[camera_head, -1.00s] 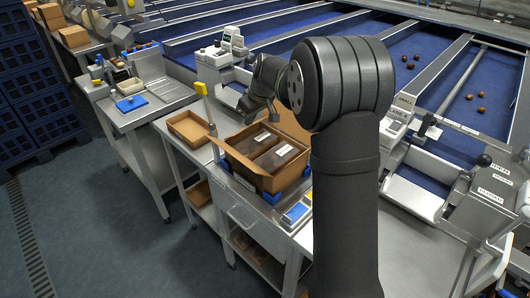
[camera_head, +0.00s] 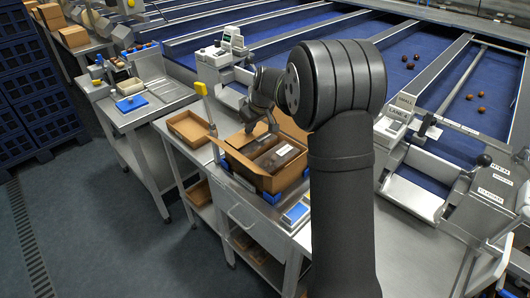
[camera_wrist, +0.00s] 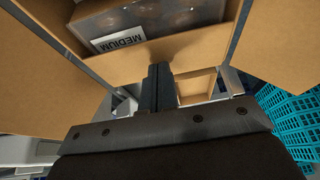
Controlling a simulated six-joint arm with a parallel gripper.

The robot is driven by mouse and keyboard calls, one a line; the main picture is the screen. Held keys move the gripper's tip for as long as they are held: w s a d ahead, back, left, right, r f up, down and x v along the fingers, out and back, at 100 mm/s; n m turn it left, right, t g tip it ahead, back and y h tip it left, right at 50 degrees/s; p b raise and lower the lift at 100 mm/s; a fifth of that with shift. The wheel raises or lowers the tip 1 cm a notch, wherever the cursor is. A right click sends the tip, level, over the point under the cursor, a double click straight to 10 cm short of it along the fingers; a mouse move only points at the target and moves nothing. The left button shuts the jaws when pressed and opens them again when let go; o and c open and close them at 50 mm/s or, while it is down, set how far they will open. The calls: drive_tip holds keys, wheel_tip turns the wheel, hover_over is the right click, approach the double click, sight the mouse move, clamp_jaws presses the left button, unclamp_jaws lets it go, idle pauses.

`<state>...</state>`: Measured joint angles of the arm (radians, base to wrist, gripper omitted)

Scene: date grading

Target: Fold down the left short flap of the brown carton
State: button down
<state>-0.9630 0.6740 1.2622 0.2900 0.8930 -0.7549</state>
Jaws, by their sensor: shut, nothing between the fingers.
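The brown carton (camera_head: 248,177) stands open on the steel table in the head view, with packed boxes inside. Its left short flap (camera_head: 217,143) juts outward at the left end, partly hard to make out. In the wrist view a tan panel at that end (camera_wrist: 195,45) lies just beyond my fingertips, and I cannot tell flap from wall there. My gripper (camera_wrist: 159,68) is shut and empty, its tips overlapping this panel in the picture; contact cannot be told. In the head view my gripper (camera_head: 261,130) is over the carton's left part.
Long flaps stand out on the left (camera_wrist: 40,45) and right (camera_wrist: 285,45) in the wrist view. A box labelled MEDIUM (camera_wrist: 150,20) lies inside. An empty brown tray (camera_head: 188,127) sits left of the carton.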

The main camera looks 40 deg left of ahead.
wheel_tip(320, 180, up, 11)
idle(0.7)
